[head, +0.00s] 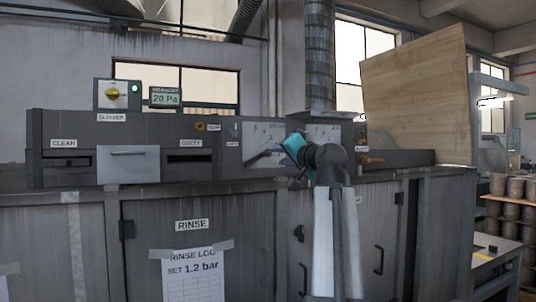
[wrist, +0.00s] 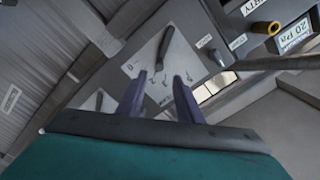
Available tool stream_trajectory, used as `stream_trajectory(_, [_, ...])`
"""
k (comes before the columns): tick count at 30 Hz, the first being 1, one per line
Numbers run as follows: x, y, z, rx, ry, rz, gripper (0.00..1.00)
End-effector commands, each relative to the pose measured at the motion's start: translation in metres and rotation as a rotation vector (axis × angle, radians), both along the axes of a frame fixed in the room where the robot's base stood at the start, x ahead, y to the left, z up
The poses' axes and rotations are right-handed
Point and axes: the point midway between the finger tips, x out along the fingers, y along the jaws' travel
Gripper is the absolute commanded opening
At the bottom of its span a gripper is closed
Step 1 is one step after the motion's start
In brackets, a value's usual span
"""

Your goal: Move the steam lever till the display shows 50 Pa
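A display (head: 165,98) at the upper left reads 20 Pa; its edge also shows in the wrist view (wrist: 291,35). A pale dial plate (head: 254,133) with scale marks stands on the panel front. In the wrist view, a dark lever (wrist: 164,47) lies across this plate (wrist: 145,62). My gripper (wrist: 159,77) is open, its two purple-grey fingers apart, with the lever's lower end near the gap between their tips. I cannot tell whether they touch it. In the head view, my teal gripper body (head: 294,148) partly hides the plates. The plate lettering is too small to read surely.
A second dial plate (head: 323,131) is to the right, partly behind my arm. A brass knob (head: 200,126) and an orange-brown handle (head: 371,160) protrude from the panel. A wooden board (head: 415,95) stands at the right.

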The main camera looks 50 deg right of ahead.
Motion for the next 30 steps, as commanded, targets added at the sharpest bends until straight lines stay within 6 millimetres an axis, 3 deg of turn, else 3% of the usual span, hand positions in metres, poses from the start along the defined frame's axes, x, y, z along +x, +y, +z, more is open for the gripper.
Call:
stream_trajectory(18, [0.082, -0.034, 0.002, 0.000, 0.001, -0.001, 0.33])
stream_trajectory(30, [0.103, -0.043, 0.000, -0.001, 0.000, -0.002, 0.33])
